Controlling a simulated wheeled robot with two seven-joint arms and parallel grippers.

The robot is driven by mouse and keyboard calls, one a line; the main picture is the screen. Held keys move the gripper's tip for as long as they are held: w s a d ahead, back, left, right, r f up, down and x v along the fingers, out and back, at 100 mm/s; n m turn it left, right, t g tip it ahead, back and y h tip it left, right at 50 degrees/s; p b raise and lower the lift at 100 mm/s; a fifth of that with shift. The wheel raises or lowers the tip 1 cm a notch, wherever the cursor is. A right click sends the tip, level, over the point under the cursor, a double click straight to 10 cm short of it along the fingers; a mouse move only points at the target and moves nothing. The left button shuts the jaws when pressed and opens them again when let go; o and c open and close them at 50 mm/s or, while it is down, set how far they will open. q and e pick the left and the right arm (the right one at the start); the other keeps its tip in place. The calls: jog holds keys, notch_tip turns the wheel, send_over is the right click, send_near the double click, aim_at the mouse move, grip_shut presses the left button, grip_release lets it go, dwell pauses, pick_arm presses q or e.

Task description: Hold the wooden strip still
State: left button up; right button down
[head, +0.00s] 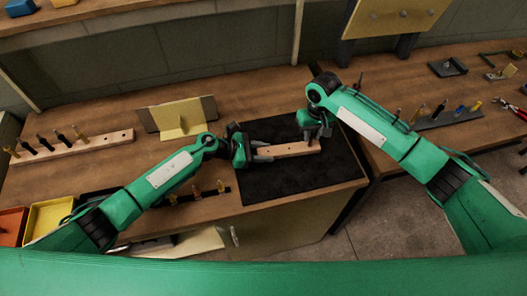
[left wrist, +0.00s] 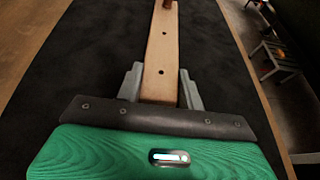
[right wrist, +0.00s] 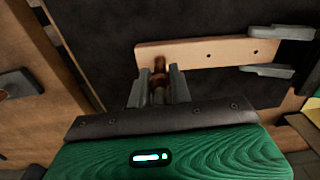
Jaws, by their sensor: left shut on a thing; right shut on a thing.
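The wooden strip (head: 291,149) is pale, with a row of small dark holes, and lies over the black mat (head: 290,185). My left gripper (head: 262,154) is shut on the strip's left end, one finger along each side, as the left wrist view (left wrist: 161,88) shows. In the right wrist view the strip (right wrist: 215,52) runs from my left fingers to my right gripper (right wrist: 160,88). My right gripper is shut on a small copper-brown round piece (right wrist: 158,66) at the strip's other end. Whether that piece sits in a hole is hidden by the fingers.
A wooden rack (head: 80,146) with several dark and yellow-handled tools lies at left. A cream angled panel (head: 178,117) stands behind the mat. Yellow (head: 50,215) and orange (head: 12,225) bins are at the left front. A right-hand bench holds more tools (head: 450,114).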

jog(key=shift+r, duration=0.95)
jog(key=shift+r, duration=1.4)
pick_arm(q)
jog(key=o, duration=1.1)
jog(key=shift+a, duration=0.1)
